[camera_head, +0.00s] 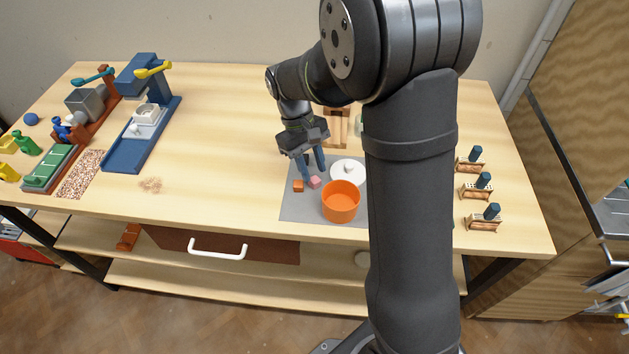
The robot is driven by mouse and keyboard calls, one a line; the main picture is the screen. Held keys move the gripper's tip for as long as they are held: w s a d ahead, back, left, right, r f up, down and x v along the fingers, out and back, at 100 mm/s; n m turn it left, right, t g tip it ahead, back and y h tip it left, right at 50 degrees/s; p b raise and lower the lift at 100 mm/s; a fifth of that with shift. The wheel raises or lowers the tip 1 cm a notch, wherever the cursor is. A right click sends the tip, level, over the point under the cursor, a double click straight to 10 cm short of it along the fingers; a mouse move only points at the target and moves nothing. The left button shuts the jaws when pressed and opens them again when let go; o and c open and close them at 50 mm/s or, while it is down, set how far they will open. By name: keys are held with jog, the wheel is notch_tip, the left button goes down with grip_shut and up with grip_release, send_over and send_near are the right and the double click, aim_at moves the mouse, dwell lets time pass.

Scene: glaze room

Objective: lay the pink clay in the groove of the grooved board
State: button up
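The pink clay (315,182) is a small block on the grey mat (298,208). An orange block (298,186) lies just left of it. My gripper (313,174) points down right above the pink clay, with its two blue-grey fingers apart. The fingertips are close to the clay; I cannot tell whether they touch it. A wooden board (338,127), which looks like the grooved board, lies behind the mat and is partly hidden by my arm.
An orange pot (341,202) and a white lid (347,171) with a knob stand right of the clay. A blue press (146,107) and other tools stand at left.

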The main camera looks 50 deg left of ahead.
aim_at(317, 181)
jog(key=shift+x, duration=1.6)
grip_shut()
jog(key=shift+r, duration=0.1)
